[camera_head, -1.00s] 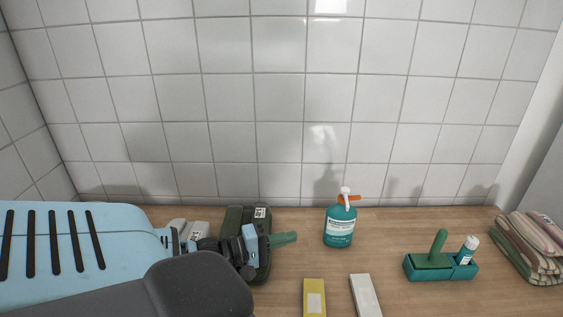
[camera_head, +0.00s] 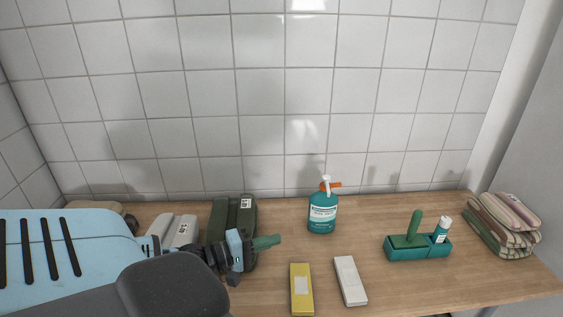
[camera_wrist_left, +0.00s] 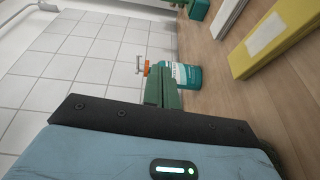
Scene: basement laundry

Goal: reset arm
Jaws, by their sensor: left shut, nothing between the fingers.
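My left arm comes in from the left in the head view, and its gripper (camera_head: 266,242) has its green fingers shut with nothing between them. The gripper is above the left part of the wooden counter, in front of a dark green case (camera_head: 219,219). In the left wrist view the closed green fingers (camera_wrist_left: 162,88) point toward a teal spray bottle (camera_wrist_left: 188,76), overlapping it in the picture. In the head view the teal bottle (camera_head: 322,213) stands upright, apart from the fingers and to their right. My right gripper is in neither view.
A yellow block (camera_head: 301,301) and a white block (camera_head: 350,281) lie at the counter's front. A teal caddy (camera_head: 399,252) holds a green-handled tool and a small bottle (camera_head: 442,230). Folded striped cloths (camera_head: 503,224) sit at the right end. The tiled wall (camera_head: 300,95) stands behind.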

